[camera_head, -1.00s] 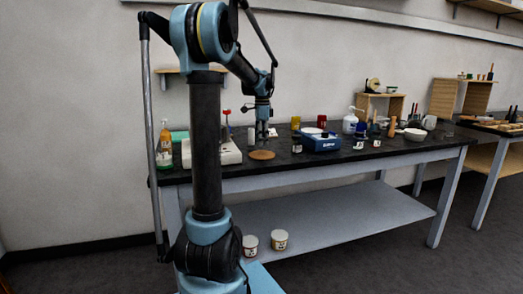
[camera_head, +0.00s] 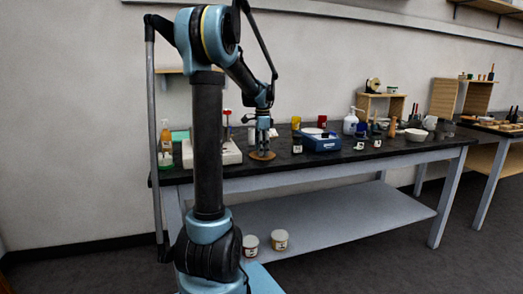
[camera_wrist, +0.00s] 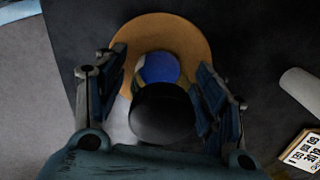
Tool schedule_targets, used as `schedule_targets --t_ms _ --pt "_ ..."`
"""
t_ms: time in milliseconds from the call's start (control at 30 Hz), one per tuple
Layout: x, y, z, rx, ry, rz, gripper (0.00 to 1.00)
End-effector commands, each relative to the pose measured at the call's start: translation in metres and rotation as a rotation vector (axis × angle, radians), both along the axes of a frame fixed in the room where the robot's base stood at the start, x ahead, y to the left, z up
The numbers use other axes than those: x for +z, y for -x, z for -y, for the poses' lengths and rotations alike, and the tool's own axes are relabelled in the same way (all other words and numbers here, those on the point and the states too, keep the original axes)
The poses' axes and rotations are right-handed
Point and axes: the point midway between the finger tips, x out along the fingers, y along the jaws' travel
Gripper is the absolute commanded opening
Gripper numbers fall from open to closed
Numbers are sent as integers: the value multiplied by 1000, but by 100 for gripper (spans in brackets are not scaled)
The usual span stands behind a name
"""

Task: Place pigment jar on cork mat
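The pigment jar (camera_wrist: 160,113) shows in the wrist view with a dark round lid and a blue part (camera_wrist: 158,67) beyond it. It appears upright on the round cork mat (camera_wrist: 180,30), toward the near side of the mat. In the head view the mat (camera_head: 263,156) lies near the table's front edge, under my gripper. My gripper (camera_wrist: 164,62) has one finger on each side of the jar. The fingers look spread, with a gap at the left and the right finger close to the lid. In the head view my gripper (camera_head: 264,150) hides the jar.
A white device (camera_head: 228,153) stands left of the mat. A small labelled jar (camera_head: 297,146) and a blue box (camera_head: 320,141) stand to the right. A pale cylinder (camera_wrist: 302,88) and a labelled item (camera_wrist: 302,151) lie right of my gripper in the wrist view.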

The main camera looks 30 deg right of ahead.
Motion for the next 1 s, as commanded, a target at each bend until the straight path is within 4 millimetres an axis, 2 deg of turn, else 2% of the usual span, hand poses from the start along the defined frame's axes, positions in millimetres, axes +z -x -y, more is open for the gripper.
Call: schedule_targets --t_ms 233,367,800,1000 --pt "2 0 0 -1 0 0 64" --pt "12 1 0 -1 0 0 64" --pt "89 1 1 -1 0 0 64" --pt "113 0 1 -1 0 0 64"
